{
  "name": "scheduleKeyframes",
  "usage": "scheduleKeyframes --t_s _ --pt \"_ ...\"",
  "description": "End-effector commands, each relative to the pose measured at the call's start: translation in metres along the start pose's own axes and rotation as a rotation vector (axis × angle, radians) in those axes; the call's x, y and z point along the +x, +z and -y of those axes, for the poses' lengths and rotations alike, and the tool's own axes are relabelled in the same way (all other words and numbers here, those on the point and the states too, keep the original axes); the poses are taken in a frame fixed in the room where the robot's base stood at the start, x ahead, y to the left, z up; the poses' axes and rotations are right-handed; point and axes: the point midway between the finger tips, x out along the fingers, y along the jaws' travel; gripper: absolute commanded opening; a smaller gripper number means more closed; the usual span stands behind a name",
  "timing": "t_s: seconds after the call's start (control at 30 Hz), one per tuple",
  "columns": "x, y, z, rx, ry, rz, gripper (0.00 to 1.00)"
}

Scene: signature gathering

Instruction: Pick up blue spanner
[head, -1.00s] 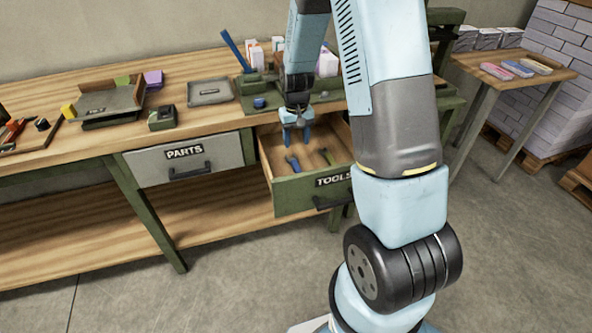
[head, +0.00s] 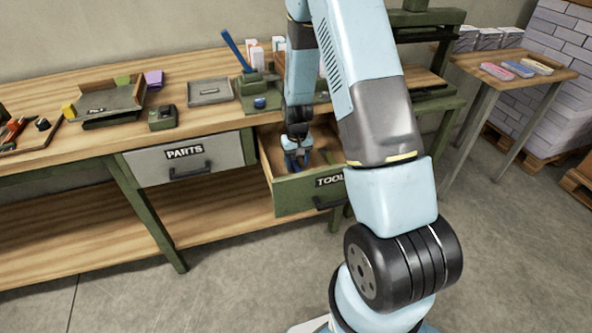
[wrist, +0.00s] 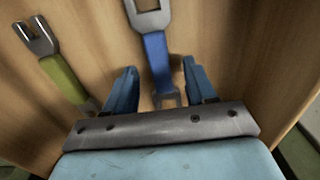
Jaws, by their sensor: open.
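The blue spanner (wrist: 157,58) lies on the wooden floor of the open TOOLS drawer (head: 292,196). It has a blue handle and grey metal ends. My gripper (wrist: 160,84) is open, with its two blue fingers on either side of the lower part of the handle, apart from it in the wrist view. In the head view my gripper (head: 297,158) is down inside the drawer and largely hides the spanner. How close the fingertips are to the drawer floor I cannot tell.
A green spanner (wrist: 63,80) lies to the left of the blue one in the wrist view. The drawer walls stand close around my gripper. The grey PARTS drawer (head: 217,162) is shut, and the wooden bench (head: 60,135) holds trays and small items.

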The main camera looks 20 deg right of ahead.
Motion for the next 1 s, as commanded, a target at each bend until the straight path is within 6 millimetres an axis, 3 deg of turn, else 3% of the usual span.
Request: scheduleKeyframes --t_s 0.13,0.43,1.0 --pt "0.0116 0.0005 0.0000 0.000 0.000 0.001 0.55" --pt "0.0134 0.0003 -0.0002 0.000 0.000 0.000 0.54" --pt "0.0132 0.0004 -0.0005 0.000 0.000 0.000 0.00"
